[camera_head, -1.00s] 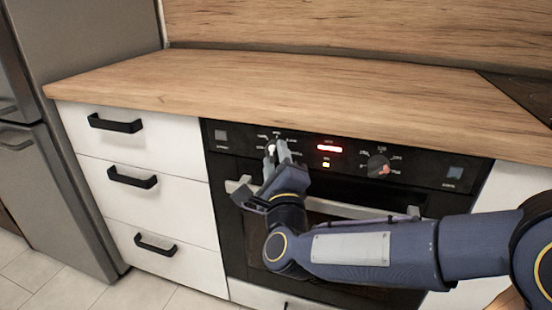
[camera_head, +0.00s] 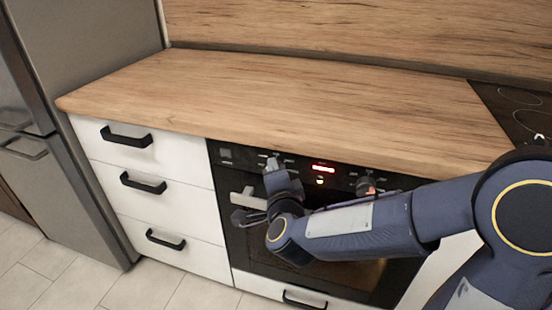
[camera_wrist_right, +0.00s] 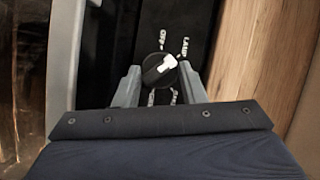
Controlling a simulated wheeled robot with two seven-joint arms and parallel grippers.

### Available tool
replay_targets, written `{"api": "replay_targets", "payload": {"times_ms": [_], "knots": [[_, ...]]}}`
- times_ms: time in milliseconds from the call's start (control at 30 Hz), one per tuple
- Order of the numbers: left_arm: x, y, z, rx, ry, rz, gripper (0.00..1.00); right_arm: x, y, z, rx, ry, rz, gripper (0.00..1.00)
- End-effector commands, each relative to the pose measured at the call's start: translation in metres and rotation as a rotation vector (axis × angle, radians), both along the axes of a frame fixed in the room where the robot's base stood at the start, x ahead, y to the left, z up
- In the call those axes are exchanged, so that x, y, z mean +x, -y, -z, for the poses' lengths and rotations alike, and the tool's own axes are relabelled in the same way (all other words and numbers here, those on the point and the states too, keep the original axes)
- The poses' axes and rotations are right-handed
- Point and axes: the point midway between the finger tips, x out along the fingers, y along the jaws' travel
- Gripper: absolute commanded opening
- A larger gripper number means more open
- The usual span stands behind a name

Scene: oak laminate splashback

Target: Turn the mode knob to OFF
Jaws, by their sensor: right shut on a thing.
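The mode knob (camera_wrist_right: 153,74) is round and black with a white pointer. In the right wrist view it sits between my right gripper's (camera_wrist_right: 160,78) two grey fingertips, which close on its sides. The white pointer aims up and to the right, toward the LAMP label (camera_wrist_right: 185,48). The OFF label (camera_wrist_right: 162,40) is above the knob. In the head view my right gripper (camera_head: 272,172) is at the left part of the black oven panel (camera_head: 226,153) and largely hides the knob. My left gripper is not in view.
A second knob (camera_head: 365,186) with a red mark is on the panel's right, partly behind my arm. A red display (camera_head: 323,169) glows between. The oven handle (camera_head: 247,200) runs below. The wooden worktop (camera_head: 270,95) above is clear. White drawers (camera_head: 135,185) stand left.

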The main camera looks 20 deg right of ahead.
Motion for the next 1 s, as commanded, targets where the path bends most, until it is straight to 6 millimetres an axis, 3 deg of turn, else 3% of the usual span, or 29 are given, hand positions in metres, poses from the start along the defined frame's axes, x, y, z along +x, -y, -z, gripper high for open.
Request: {"api": "replay_targets", "payload": {"times_ms": [33,500,800,1000], "knots": [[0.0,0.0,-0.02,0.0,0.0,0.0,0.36,0.0,-0.001,-0.009,-0.037,-0.031,-0.001,0.14],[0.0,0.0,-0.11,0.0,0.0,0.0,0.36,0.002,-0.004,-0.013,-0.408,-0.278,-0.001,0.14],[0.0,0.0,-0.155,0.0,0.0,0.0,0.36,0.003,-0.005,-0.012,-0.604,-0.411,-0.001,0.14],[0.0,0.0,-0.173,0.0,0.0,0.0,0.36,0.004,-0.006,-0.01,-0.69,-0.468,0.001,0.14]]}}
